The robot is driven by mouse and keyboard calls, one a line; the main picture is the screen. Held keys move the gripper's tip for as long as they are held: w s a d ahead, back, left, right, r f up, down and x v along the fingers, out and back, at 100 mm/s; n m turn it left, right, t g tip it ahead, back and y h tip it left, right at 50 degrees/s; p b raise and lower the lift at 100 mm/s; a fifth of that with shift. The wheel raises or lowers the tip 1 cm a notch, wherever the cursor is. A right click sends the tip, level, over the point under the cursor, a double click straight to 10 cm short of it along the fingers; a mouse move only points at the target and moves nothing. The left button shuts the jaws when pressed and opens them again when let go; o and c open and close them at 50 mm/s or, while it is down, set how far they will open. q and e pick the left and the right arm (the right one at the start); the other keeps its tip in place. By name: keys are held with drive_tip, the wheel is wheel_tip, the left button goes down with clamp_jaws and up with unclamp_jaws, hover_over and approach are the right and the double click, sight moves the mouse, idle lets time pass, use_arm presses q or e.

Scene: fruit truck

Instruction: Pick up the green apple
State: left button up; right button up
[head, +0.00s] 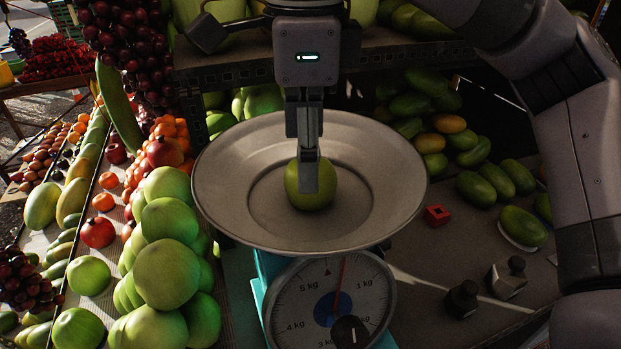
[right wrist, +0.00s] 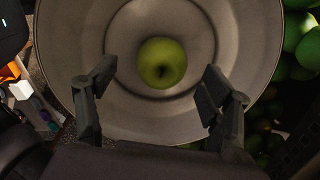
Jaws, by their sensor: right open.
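A green apple (head: 318,190) rests in the metal pan (head: 225,190) of a weighing scale. My right gripper (head: 308,175) is over the pan, and in the head view one of its fingers covers part of the apple. In the right wrist view the apple (right wrist: 162,63) lies in the pan (right wrist: 65,35), with its stem side toward the camera. There the right gripper (right wrist: 155,85) is open, its two fingers wide apart on either side of the apple's line, with no contact visible. My left gripper is in neither view.
The scale's dial (head: 330,305) is below the pan. Large green fruits (head: 167,273) are piled close on the left. Green mangoes (head: 523,226), a small red block (head: 437,215) and dark weights (head: 462,298) are on the right. A metal shelf edge (head: 228,75) runs behind the pan.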

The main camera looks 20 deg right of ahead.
drive_tip(key=shift+f+p, duration=0.3)
drive_tip(key=shift+f, duration=0.35)
drive_tip(key=f, duration=0.2)
drive_tip(key=f+p, duration=0.1)
drive_tip(key=shift+w+d, duration=0.2)
drive_tip(key=shift+w, duration=0.05)
drive_tip(key=shift+f, duration=0.45)
drive_tip(key=shift+c, duration=0.3)
drive_tip(key=c, duration=1.3)
